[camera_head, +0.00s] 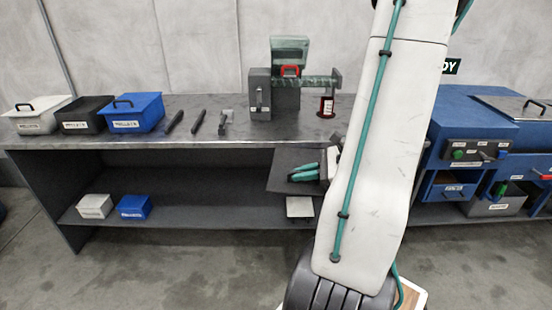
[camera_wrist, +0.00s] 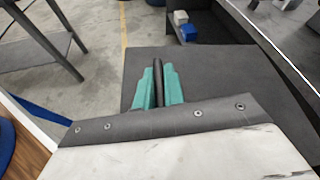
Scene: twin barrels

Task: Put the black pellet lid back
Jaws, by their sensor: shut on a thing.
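The black pellet lid (camera_head: 285,160) is a flat dark plate held in front of the bench, at about the level of the bench's front edge, tilted in the head view. My gripper (camera_head: 305,173) has green fingers and is shut on the lid's dark bar handle; this shows in the wrist view too, with the fingers (camera_wrist: 160,86) on either side of the handle and the lid (camera_wrist: 215,70) spread beneath. The black bin (camera_head: 84,113) stands on the bench at left, labelled and with no handle on top. Its inside is hard to make out.
A white bin (camera_head: 38,118) and a blue bin (camera_head: 133,114), both with handled lids, flank the black bin. Dark tools (camera_head: 198,121) lie right of them. A grey-green machine (camera_head: 287,90) stands farther right. Small boxes (camera_head: 95,206) sit on the lower shelf. Blue cabinets (camera_head: 480,130) are at right.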

